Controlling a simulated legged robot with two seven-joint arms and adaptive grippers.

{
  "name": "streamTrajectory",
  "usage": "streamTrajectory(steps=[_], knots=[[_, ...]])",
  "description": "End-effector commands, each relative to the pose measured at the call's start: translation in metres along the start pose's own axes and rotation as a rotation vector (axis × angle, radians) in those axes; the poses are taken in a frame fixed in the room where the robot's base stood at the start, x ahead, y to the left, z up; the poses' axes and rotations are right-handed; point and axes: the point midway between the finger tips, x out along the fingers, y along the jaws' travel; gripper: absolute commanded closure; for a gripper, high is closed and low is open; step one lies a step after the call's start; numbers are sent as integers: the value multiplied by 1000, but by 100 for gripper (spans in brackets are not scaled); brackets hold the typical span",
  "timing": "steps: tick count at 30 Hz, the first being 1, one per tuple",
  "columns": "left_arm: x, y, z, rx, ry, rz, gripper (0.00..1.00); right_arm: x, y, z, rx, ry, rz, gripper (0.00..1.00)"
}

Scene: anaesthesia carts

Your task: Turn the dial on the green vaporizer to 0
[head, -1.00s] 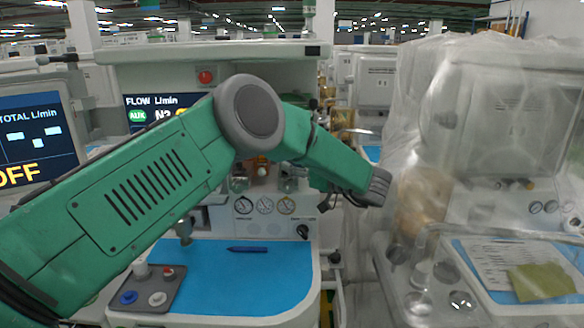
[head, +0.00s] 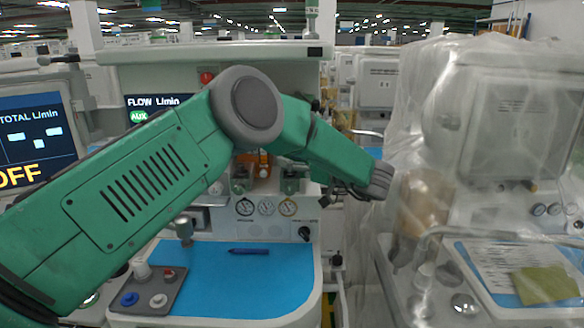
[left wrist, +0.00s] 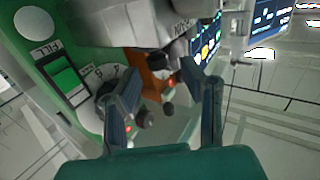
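The green vaporizer (left wrist: 75,50) fills the upper left of the left wrist view, with a "FILL" label and a green window on its face. Its white numbered dial (left wrist: 89,88) is beside my left finger, which hides part of it. I cannot tell which number the dial is set to, or whether the finger touches it. My left gripper (left wrist: 168,82) is open, its two fingers apart with nothing held between them. In the head view, my left gripper (head: 345,191) is small and dark below my green wrist; my arm hides the green vaporizer there. My right gripper is not in view.
An orange unit (left wrist: 152,72) with dark knobs is beyond the fingers. The cart has a blue work surface (head: 230,280) with a pen (head: 248,252) and a grey tray (head: 148,290). A plastic-covered cart (head: 500,130) stands close on the right.

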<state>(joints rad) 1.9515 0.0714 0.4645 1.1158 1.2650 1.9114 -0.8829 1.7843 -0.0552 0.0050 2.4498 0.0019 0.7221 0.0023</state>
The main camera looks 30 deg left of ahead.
Motion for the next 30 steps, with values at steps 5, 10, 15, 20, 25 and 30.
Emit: streamTrajectory(steps=[5,10,15,20,25,30], knots=[[0,2,-38,-3,-1,0,64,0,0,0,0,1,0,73],[0,3,-64,0,-1,-1,64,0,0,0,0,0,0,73],[1,4,-76,2,-1,-1,64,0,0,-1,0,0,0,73],[1,4,-77,3,-1,-1,64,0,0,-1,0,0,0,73],[1,4,-77,3,-1,-1,64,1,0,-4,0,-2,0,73],[1,4,-77,3,-1,-1,64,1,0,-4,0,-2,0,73]])
